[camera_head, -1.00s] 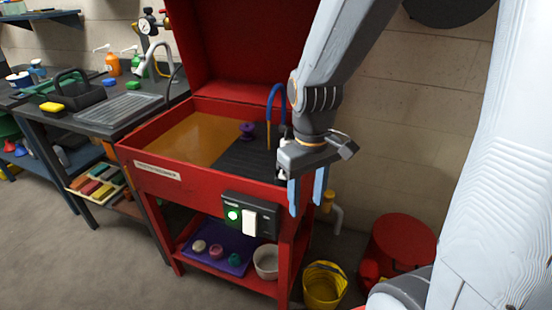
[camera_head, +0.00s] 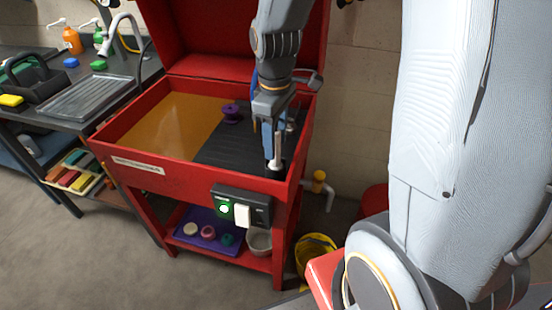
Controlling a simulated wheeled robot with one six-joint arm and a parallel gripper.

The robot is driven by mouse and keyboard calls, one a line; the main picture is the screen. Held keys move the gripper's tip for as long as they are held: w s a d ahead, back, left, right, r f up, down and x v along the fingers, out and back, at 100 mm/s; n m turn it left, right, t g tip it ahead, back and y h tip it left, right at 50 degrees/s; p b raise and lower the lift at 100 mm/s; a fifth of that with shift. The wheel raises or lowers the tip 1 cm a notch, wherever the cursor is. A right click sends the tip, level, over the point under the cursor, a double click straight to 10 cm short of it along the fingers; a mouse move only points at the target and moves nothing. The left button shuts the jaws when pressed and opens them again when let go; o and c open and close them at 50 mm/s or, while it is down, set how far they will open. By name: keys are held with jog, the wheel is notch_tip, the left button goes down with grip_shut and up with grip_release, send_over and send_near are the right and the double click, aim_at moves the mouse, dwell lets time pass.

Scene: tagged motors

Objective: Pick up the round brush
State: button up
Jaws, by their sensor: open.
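My gripper (camera_head: 268,146) is inside the red parts washer (camera_head: 150,176), pointing down over the dark ribbed mat (camera_head: 222,150) near the right wall. Its blue fingers are partly seen edge-on; it is open. A small upright thing with a pale stem and a dark round foot (camera_head: 276,164) stands right at the fingertips. It may be the round brush, but it is too small and too covered to be sure. I cannot tell whether the fingers touch it. A purple spool-shaped thing (camera_head: 232,113) lies on the mat, left of the gripper.
The washer's raised lid and red walls enclose the gripper. A control box (camera_head: 241,208) is on the front wall. Below, a purple tray (camera_head: 206,238) holds small round things beside a pale bowl (camera_head: 259,241). A yellow bucket (camera_head: 315,258) stands right. A sink bench is left.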

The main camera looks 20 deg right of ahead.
jog(key=shift+w+d+f+p, duration=0.15)
jog(key=shift+f+p, duration=0.1)
jog(key=shift+f, duration=1)
jog(key=shift+w+a+f+p, duration=0.15)
jog(key=shift+f+p, duration=0.1)
jog(key=shift+f, duration=0.95)
jog(key=shift+d, duration=0.1)
jog(key=shift+c, duration=0.4)
grip_shut()
